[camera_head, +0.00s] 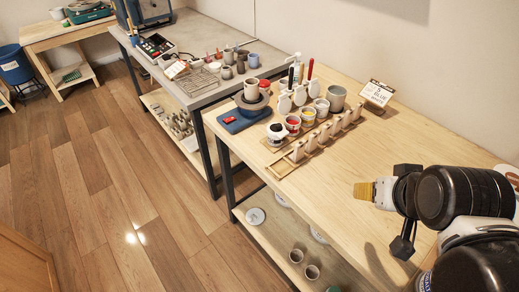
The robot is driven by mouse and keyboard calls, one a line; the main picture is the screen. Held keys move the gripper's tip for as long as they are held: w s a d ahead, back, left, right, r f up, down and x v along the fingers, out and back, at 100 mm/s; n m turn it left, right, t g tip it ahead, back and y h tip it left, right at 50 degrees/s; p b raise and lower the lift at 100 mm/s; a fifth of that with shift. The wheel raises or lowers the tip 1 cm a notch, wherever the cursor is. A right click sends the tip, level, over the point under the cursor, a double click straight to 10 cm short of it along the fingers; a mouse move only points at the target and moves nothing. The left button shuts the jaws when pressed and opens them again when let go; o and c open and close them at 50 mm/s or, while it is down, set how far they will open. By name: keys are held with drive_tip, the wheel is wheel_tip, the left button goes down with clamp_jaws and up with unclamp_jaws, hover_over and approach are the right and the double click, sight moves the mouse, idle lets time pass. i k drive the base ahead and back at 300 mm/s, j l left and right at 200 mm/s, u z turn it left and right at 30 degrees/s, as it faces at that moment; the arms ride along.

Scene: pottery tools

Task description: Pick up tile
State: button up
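Several small pale upright pieces that look like test tiles (324,136) stand in a row in a long wooden rack (284,168) on the wooden table. Which one is the task's tile I cannot tell. My gripper (368,191) is at the right, over the same table, to the right of and apart from the rack. It points left, with a yellowish-tan tip and a grey part behind it. The two fingers cannot be told apart, and whether it holds anything is unclear.
Glaze jars (293,123), white-handled tools (300,94), a grey cup (336,98) and a label stand (377,93) crowd around the rack. A blue pad (233,122) lies at left. A grey table (205,85) adjoins behind. The wooden table is clear between rack and gripper.

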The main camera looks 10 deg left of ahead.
sight(311, 145)
drive_tip(key=u, duration=0.3)
drive_tip(key=z, duration=1.65)
drive_tip(key=u, duration=1.65)
drive_tip(key=i+j+z, duration=0.4)
drive_tip(key=j, duration=0.15)
drive_tip(key=i+j+z, duration=0.2)
drive_tip(key=j, duration=0.15)
drive_tip(key=k+l, duration=0.05)
